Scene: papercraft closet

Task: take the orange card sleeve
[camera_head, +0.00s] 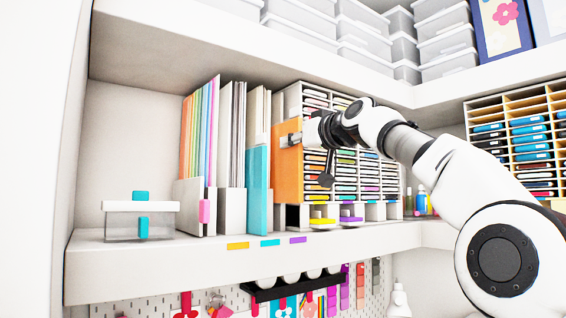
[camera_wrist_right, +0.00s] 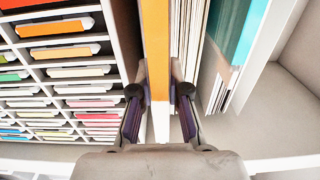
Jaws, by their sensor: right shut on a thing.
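The orange card sleeve (camera_head: 287,170) stands upright on the shelf in the head view, between the teal sleeve (camera_head: 257,180) and the rack of small drawers. My right gripper (camera_head: 290,139) is at its front edge, with the arm coming in from the right. In the right wrist view the orange sleeve (camera_wrist_right: 157,50) runs between the two fingers of my right gripper (camera_wrist_right: 158,92), which are shut on it. The sleeve's lower part is partly hidden by the gripper in that view. My left gripper is in neither view.
The drawer rack (camera_head: 345,150) stands close right of the sleeve. White file holders (camera_head: 232,208) with papers stand to the left. A lidded clear box (camera_head: 140,220) sits further left. The shelf above (camera_head: 220,35) overhangs. The space in front of the shelf edge looks clear.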

